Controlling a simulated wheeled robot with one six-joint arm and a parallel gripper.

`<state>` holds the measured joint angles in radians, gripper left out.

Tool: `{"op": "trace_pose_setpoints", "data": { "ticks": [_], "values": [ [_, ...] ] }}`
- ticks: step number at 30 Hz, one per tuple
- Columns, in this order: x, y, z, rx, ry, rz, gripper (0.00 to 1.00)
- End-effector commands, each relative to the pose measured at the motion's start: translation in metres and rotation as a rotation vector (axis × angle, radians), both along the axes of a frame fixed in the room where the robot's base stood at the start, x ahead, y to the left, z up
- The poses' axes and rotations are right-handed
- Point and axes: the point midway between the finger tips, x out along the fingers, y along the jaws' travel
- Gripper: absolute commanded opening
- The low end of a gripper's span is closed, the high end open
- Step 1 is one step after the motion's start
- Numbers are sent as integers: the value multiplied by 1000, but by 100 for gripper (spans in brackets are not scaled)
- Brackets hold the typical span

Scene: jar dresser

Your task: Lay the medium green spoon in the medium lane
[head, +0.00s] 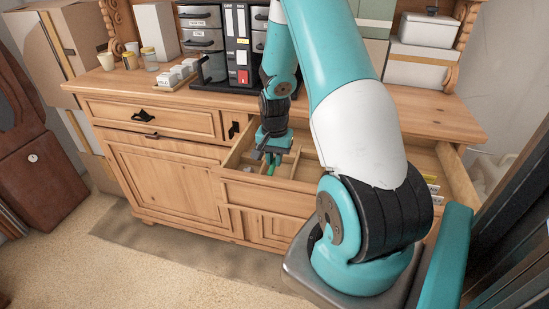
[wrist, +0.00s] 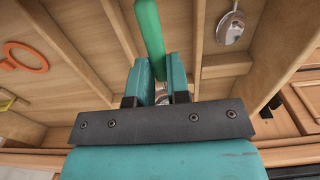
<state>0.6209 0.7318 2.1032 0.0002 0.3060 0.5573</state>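The green spoon (wrist: 149,28) shows in the wrist view as a long green handle running from the top edge down between my fingertips. A small shiny bit shows behind it between the fingers; I cannot tell if it is the spoon's bowl. My gripper (wrist: 161,82) is closed on the handle, over the open drawer. In the head view my gripper (head: 272,150) hangs over the drawer's left part, with a bit of green below it. Wooden dividers (wrist: 122,29) split the drawer (head: 270,187) into lanes. The spoon's height above the drawer floor is unclear.
A shiny metal round piece (wrist: 230,28) lies in a lane to the right. An orange ring (wrist: 25,57) and a yellow piece (wrist: 7,102) lie at the left. Jars (head: 149,59), a white tray set (head: 177,74) and binders (head: 237,45) stand on the dresser top.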

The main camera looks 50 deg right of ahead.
Motion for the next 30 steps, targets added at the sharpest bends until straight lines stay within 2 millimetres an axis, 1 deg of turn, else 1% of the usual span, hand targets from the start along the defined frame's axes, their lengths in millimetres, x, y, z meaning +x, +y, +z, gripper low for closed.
{"op": "trace_pose_setpoints", "data": {
  "ticks": [1,2,3,4,12,14,16,20,30],
  "values": [
    [0,0,0,0,0,0,27],
    [0,0,0,0,0,0,34],
    [0,0,0,0,0,0,43],
    [0,0,0,0,0,0,46],
    [0,0,1,0,0,0,46],
    [0,0,4,-1,-1,0,46],
    [1,-1,11,-2,-3,0,46],
    [1,-1,35,-4,-6,0,46],
    [1,0,122,-5,-6,0,46]
  ]
}}
